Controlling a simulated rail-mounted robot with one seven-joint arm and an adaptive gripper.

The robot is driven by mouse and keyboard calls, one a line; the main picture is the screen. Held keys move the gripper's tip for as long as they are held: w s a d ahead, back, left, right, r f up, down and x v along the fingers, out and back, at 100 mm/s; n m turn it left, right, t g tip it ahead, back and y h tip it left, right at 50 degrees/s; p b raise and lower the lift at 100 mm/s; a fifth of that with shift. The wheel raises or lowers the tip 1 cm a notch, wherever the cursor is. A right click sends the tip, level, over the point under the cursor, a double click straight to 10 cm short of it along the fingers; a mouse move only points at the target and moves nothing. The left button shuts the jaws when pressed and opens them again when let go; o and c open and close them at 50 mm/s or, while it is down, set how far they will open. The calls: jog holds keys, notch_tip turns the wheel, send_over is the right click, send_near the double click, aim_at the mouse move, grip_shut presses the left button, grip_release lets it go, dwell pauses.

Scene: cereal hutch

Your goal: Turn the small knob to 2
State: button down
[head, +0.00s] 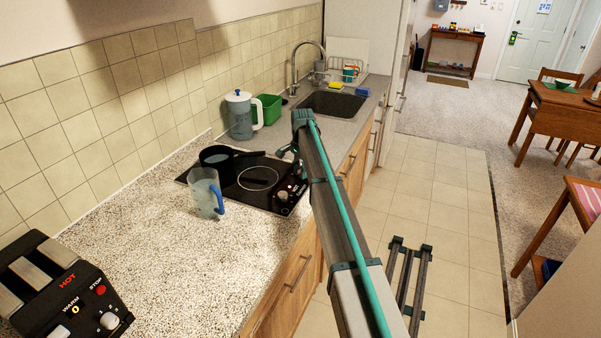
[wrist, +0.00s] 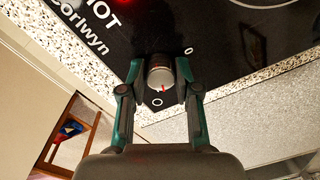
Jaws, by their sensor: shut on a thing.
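The black hob (head: 258,178) is set into the speckled counter. It has a silver control knob (head: 283,196) near its front right edge in the head view. In the wrist view, a round silver knob (wrist: 160,73) sits between the two fingers of my gripper (wrist: 159,88), which is shut on it. A red mark on this knob points down toward a white 0 on the panel. Another white 0 lies to the upper right of the knob. A number 2 cannot be made out. My arm hides part of the hob's right side in the head view.
A lidded pitcher (head: 240,116), green tub (head: 267,108) and sink (head: 331,104) lie farther back.

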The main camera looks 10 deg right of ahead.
jog(key=shift+m, duration=1.1)
jog(key=c, duration=0.8)
grip_release()
jog(key=r, duration=1.2)
jog(key=shift+s, duration=0.25)
